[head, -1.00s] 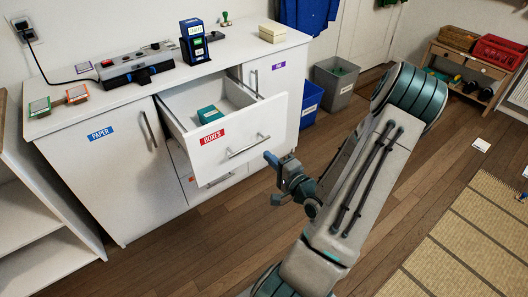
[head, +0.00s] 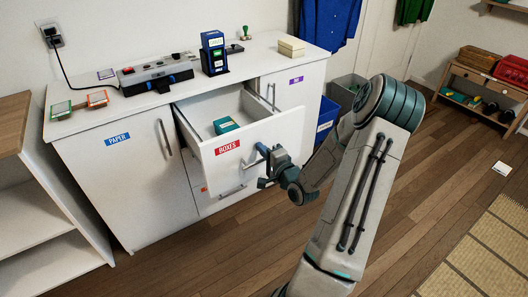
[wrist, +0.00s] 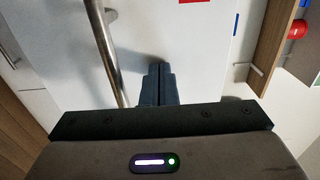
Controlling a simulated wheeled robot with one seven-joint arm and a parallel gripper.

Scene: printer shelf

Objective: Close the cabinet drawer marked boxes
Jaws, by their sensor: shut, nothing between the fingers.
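The drawer with the red BOXES label (head: 228,147) stands pulled out from the white cabinet. A teal box (head: 226,125) lies inside it. My gripper (head: 264,165) is in front of the drawer's face, near its bar handle, which it partly hides. In the wrist view my gripper (wrist: 157,84) is shut and empty, its fingertips pointing at the white drawer front (wrist: 185,50). The metal handle (wrist: 106,50) runs just left of the fingers, apart from them. I cannot tell whether the fingertips touch the front.
The closed PAPER door (head: 120,185) is left of the drawer. A closed lower drawer (head: 225,196) sits below. A blue bin (head: 327,118) stands right of the cabinet. Wooden floor (head: 220,255) is clear in front.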

